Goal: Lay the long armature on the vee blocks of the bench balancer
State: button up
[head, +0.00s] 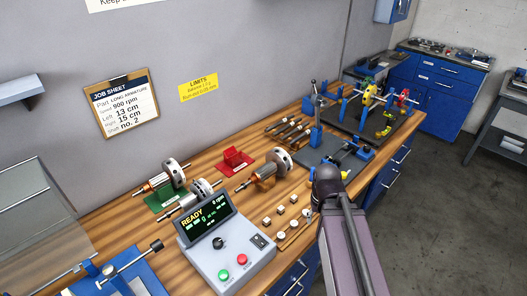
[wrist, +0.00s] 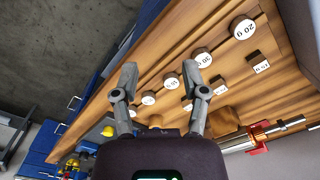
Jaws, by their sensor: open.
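My gripper (wrist: 159,68) is open and empty in the wrist view, its two fingers apart over the wooden bench top. In the head view my dark wrist largely hides it. A copper-wound armature (head: 265,169) with a pale disc lies at mid-bench. Another armature (head: 160,179) with a disc lies over a green mat, and a silvery rotor (head: 191,200) lies in front of it. Which is the long armature is not clear. A blue-based fixture (head: 118,280) with rods stands at the lower left; its vee blocks cannot be made out. The wrist view shows part of a copper-and-silver rotor (wrist: 268,131).
A control box (head: 226,246) reading READY stands at the front. Round weights (wrist: 243,27) and small wooden blocks (head: 280,210) lie near my gripper. Dark plates with blue fixtures (head: 355,145) fill the right side. A job sheet (head: 121,104) hangs on the wall.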

jog(key=o, duration=0.6)
jog(key=shift+w, duration=0.15)
notch_tip(320, 180, up, 6)
jog(key=m+p, duration=0.6)
jog(key=m, duration=0.3)
send_over(265, 167)
jog(key=shift+s+d+r, duration=0.15)
jog(key=shift+s+d, duration=0.15)
jog(key=shift+w+a, duration=0.3)
jog(key=shift+a, duration=0.1)
